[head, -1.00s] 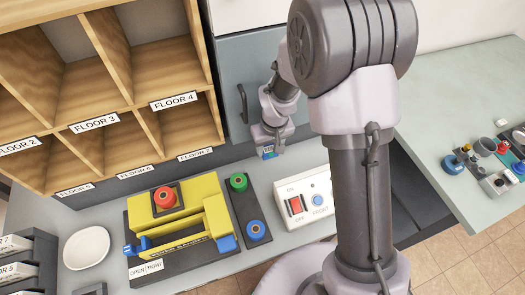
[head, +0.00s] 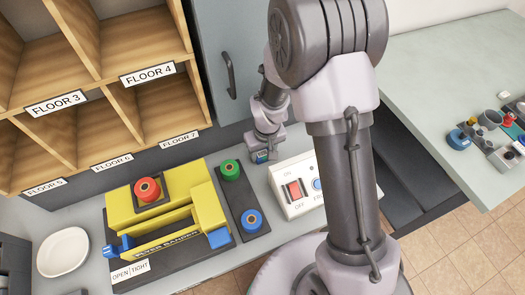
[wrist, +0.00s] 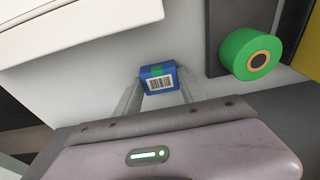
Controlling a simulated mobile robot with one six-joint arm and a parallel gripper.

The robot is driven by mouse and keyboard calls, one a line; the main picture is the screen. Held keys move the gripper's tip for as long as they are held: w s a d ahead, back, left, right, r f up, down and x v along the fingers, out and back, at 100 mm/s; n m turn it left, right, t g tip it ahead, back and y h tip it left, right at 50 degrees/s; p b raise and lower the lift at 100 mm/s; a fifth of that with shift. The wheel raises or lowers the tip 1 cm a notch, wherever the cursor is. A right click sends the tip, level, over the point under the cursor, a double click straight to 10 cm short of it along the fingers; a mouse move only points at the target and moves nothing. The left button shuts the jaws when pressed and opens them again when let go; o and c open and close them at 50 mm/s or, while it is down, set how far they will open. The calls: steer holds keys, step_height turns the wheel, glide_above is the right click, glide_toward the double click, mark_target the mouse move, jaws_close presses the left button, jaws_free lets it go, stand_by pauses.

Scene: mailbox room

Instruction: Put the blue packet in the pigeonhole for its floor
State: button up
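The blue packet (wrist: 158,78) shows a green stripe and a white barcode label in the wrist view. It sits between the fingertips of my gripper (wrist: 160,88), which looks shut on it. In the head view the packet (head: 262,156) is a small blue patch under my gripper (head: 265,150), over the grey counter near the back. No floor number is readable on it. The wooden pigeonholes (head: 185,50) stand at upper left, apart from my gripper. Their labels read FLOOR 3 (head: 56,103), FLOOR 4 (head: 147,74), FLOOR 5 (head: 44,187), FLOOR 6 (head: 111,162) and FLOOR 7 (head: 179,139).
A yellow machine (head: 165,215) with a red button stands on the counter. A white switch box (head: 294,188) is right of my gripper. A white dish (head: 63,251) lies at left.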

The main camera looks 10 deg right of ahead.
steer(key=o, duration=0.4)
